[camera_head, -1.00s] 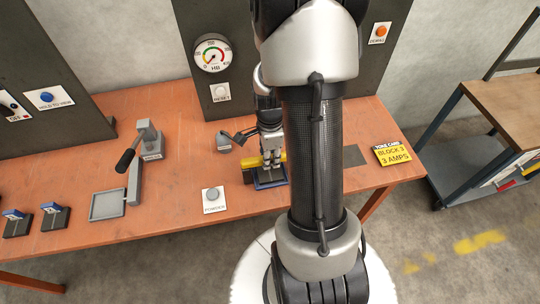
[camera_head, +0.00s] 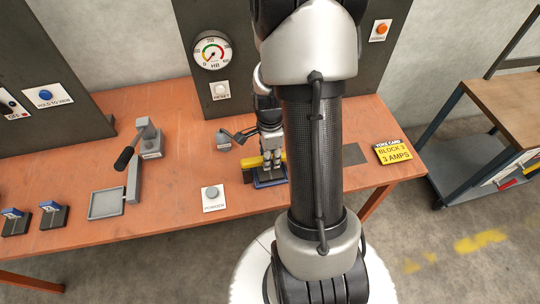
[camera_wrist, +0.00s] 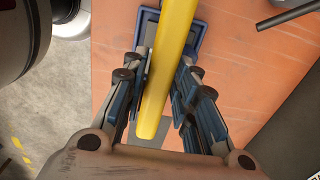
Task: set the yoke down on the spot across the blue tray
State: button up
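The yoke is a yellow bar. In the wrist view the yoke (camera_wrist: 168,60) runs from the top edge down between my fingers, a little slanted. In the head view the yoke (camera_head: 251,162) shows at the left side of my gripper, over the blue tray (camera_head: 270,183). The blue tray (camera_wrist: 203,38) also shows beneath the bar at the top of the wrist view. My gripper (camera_head: 272,160) is down at the tray, with fingers on both sides of the bar. I cannot tell whether they press on it. Any gap below the bar is hidden.
A small grey fixture (camera_head: 224,141) stands behind left. A lever and shallow grey tray (camera_head: 105,204) are farther left.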

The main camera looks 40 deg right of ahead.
jog(key=o, duration=0.3)
notch_tip(320, 180, up, 12)
dwell(0.7)
